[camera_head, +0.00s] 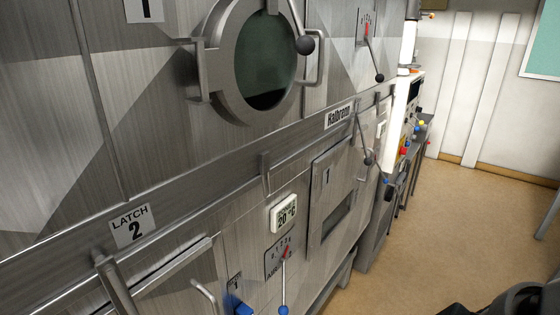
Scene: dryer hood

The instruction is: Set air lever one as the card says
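A lever with a blue ball end (284,309) and a red pointer stands on a numbered scale plate (273,264) low on the steel front. The plate's lettering seems to begin with "AIR"; the lever covers part of it, and I cannot read the lever's number. The red pointer stands near the upper middle of the scale; the exact mark is too small to read. A second lever with a red pointer and black ball (379,77) sits higher up on its own scale (365,24). No readable instruction card shows. Neither gripper is clearly visible.
A round window (265,60), a "LATCH 2" label (132,226) and several protruding handles line the front. Open floor (440,220) lies to the right. A dark curved shape (520,300) fills the bottom right corner.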

